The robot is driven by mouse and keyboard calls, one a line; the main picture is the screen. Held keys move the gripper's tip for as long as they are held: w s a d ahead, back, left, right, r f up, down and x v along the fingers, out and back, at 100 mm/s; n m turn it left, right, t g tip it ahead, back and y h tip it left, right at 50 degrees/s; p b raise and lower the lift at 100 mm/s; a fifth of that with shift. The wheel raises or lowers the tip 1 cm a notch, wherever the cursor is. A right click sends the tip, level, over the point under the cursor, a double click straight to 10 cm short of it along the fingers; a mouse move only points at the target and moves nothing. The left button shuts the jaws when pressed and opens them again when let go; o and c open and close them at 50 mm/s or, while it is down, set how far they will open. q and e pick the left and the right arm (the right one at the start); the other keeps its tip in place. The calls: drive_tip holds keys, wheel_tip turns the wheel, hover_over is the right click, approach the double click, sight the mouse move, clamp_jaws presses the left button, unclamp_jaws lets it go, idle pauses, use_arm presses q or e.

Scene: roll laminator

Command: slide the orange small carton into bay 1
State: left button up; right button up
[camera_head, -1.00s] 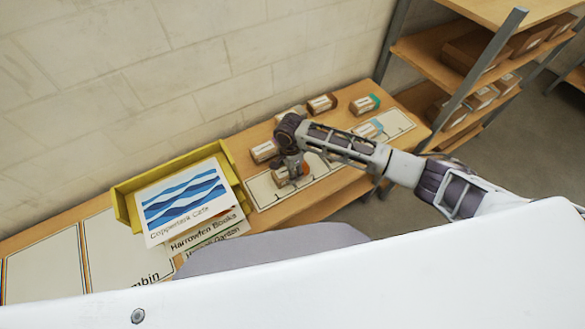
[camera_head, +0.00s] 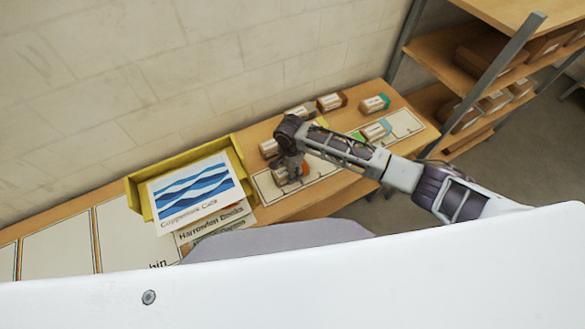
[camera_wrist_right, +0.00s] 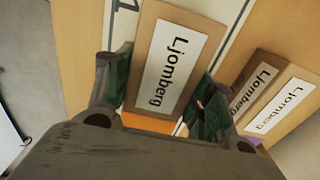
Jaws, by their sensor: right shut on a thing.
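The orange small carton (camera_head: 281,177) is brown with an orange end and is at the left part of the cream marked strip (camera_head: 325,172) on the bench. In the right wrist view the carton (camera_wrist_right: 176,62) shows a white "Ljomberg" label and a bit of orange at its near end. My right gripper (camera_head: 290,170) is shut on it, one finger on each side; in the right wrist view the gripper (camera_wrist_right: 158,95) spans its width. Black lines divide the strip into bays; their numbers are not readable. My left gripper is not in view.
A yellow tray (camera_head: 132,200) with printed sheets is on the left. Shelves stand at right.

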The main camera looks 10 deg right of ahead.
sight(279, 174)
drive_tip(key=shift+s+a+p, duration=0.2)
drive_tip(key=shift+a+p, duration=0.05)
drive_tip(key=shift+a, duration=0.25)
drive_tip(key=shift+s+a+p, duration=0.2)
drive_tip(key=shift+a, duration=0.3)
drive_tip(key=shift+a, duration=0.25)
drive_tip(key=shift+s+a, duration=0.25)
drive_tip(key=shift+a, duration=0.2)
drive_tip(key=shift+s+a, duration=0.1)
drive_tip(key=shift+a, duration=0.15)
drive_tip(key=shift+s+a, duration=0.15)
drive_tip(key=shift+a, duration=0.2)
drive_tip(key=o, duration=1.2)
drive_tip(key=shift+d, duration=0.1)
drive_tip(key=shift+c, duration=0.2)
drive_tip(key=o, duration=0.5)
